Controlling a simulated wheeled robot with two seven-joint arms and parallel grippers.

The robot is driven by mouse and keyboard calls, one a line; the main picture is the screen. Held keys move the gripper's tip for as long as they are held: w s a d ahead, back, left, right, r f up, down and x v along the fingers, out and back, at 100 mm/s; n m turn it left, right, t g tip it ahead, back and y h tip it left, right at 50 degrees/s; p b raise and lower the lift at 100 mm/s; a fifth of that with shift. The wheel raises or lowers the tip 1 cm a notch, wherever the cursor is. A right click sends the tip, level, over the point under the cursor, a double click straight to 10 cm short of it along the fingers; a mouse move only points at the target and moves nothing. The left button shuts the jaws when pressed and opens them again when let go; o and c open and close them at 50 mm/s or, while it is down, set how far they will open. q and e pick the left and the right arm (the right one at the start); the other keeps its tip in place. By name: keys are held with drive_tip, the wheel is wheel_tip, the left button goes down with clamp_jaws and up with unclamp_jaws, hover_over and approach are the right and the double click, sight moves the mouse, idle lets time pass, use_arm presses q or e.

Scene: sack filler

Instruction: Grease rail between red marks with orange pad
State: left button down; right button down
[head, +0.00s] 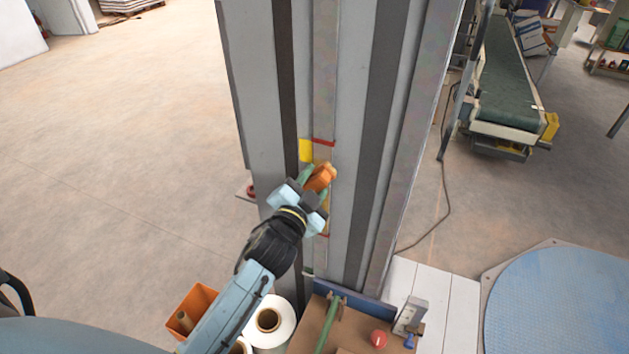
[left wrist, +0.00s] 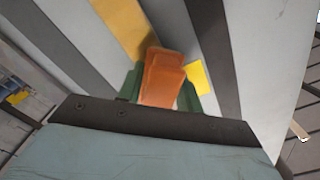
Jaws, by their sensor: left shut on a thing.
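My left gripper (head: 309,183) is shut on the orange pad (head: 322,176), at the front of the tall grey column. The pad also shows in the left wrist view (left wrist: 163,78), between the green fingers. The rail (head: 325,75) is a narrow strip running down the column. One red mark (head: 320,141) crosses it just above the pad, and another red mark (head: 322,235) shows below the gripper, partly hidden by it. The pad lies over the rail between the marks; I cannot tell whether it touches. My right gripper is not in view.
A yellow patch (head: 305,151) is beside the upper mark. Below stand an orange bin (head: 192,309), a white roll (head: 270,322) and a brown bench top (head: 352,331) with a red knob (head: 378,338). A conveyor (head: 508,85) and a blue round plate (head: 555,300) are at right. Floor at left is clear.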

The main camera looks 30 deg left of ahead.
sight(320, 149)
use_arm(q)
drive_tip(key=shift+r+p, duration=1.5)
drive_tip(key=shift+r, duration=1.75)
wheel_tip(320, 149, down, 27)
drive_tip(key=b, duration=1.9)
drive_tip(key=shift+s, duration=0.1)
drive_tip(key=shift+s+d+p, duration=0.2)
drive_tip(key=shift+s+p, duration=0.55)
drive_tip(key=shift+s, duration=2.2)
drive_tip(key=shift+s+p, duration=0.35)
drive_tip(key=shift+s, duration=1.1)
